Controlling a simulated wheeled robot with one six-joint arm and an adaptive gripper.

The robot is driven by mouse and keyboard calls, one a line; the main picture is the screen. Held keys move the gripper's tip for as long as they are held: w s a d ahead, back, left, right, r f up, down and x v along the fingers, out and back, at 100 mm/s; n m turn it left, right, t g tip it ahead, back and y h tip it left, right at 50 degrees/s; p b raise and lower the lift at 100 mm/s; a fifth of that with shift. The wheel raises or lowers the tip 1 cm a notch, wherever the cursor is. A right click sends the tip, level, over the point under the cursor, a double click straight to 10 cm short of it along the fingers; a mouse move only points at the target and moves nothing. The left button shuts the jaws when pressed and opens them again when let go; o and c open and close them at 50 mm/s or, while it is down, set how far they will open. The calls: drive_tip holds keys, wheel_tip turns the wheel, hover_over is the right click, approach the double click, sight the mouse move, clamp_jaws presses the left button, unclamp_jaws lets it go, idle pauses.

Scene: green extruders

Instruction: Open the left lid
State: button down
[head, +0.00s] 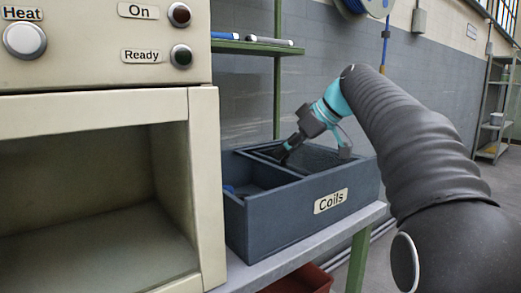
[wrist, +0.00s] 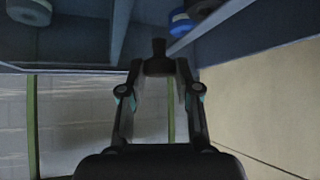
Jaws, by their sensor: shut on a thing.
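The grey box labelled Coils (head: 290,222) stands on the bench, and its left compartment shows open with something blue inside. A dark panel (head: 318,158) lies over its right part; I cannot tell whether this is one lid or two. My gripper (head: 285,155) reaches down to the box near its middle divider. In the wrist view, my gripper (wrist: 158,75) is shut on a small dark knob (wrist: 158,50). The lid under the knob cannot be made out clearly. Blue and white coils (wrist: 182,22) show in a compartment beside it.
A beige machine (head: 205,180) with an open chamber stands close to the box's left side. A green shelf (head: 250,47) with rolls is above and behind. A red bin (head: 298,279) sits below the bench. The grey wall is behind the box.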

drive_tip(key=shift+w+d, duration=0.25)
drive_tip(key=shift+d, duration=0.25)
drive_tip(key=shift+w+d, duration=0.25)
drive_tip(key=shift+d, duration=0.2)
drive_tip(key=shift+a, duration=0.1)
drive_tip(key=c, duration=0.9)
unclamp_jaws()
drive_tip(key=shift+s, duration=0.1)
drive_tip(key=shift+o, duration=0.2)
drive_tip(key=shift+a, duration=0.1)
drive_tip(key=v, duration=1.2)
